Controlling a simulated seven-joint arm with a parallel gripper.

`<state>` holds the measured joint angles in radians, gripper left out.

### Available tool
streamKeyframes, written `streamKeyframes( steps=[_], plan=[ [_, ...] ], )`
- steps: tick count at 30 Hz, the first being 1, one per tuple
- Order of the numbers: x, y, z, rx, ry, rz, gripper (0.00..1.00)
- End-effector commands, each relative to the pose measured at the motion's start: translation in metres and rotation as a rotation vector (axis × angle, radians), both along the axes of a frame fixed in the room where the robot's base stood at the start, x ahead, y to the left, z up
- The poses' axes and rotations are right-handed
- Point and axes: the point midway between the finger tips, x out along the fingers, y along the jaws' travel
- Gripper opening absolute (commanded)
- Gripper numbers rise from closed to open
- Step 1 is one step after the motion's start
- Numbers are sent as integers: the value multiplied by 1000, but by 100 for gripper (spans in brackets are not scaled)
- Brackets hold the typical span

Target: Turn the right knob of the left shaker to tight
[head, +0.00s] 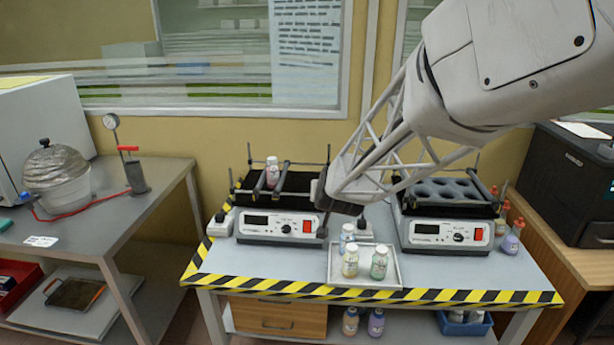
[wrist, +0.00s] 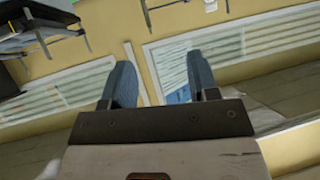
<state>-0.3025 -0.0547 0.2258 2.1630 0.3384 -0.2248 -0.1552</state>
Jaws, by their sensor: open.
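The left shaker (head: 277,227) stands on the left of the striped-edge bench in the head view. It has a dark platform with rods and posts, and a white front with a display, a small dark dial (head: 286,228) and a red switch. A white bottle (head: 272,172) stands between its rods. My gripper (head: 340,208) is at the shaker's right end and hides part of that end; I cannot make out the right knob clearly. In the wrist view, the two blue-grey fingers of my gripper (wrist: 161,82) are spread apart with nothing between them.
The right shaker (head: 440,233) stands behind and beside my arm. A tray (head: 365,278) with several bottles lies at the bench front, below my gripper. A side table (head: 150,205) with a gauge and pump is at the left. The wall and windows are behind.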

Motion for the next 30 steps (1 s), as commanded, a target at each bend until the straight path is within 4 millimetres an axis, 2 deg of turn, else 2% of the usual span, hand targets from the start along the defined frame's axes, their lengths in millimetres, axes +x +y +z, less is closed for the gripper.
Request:
streamKeyframes(
  steps=[6,15,24,30],
  plan=[
    [42,38,-26,4,-106,-20,55],
    [85,89,-65,-3,-256,-62,55],
    [113,139,-111,-26,-405,-113,55],
    [121,167,-142,-49,-495,-148,55]
  ],
)
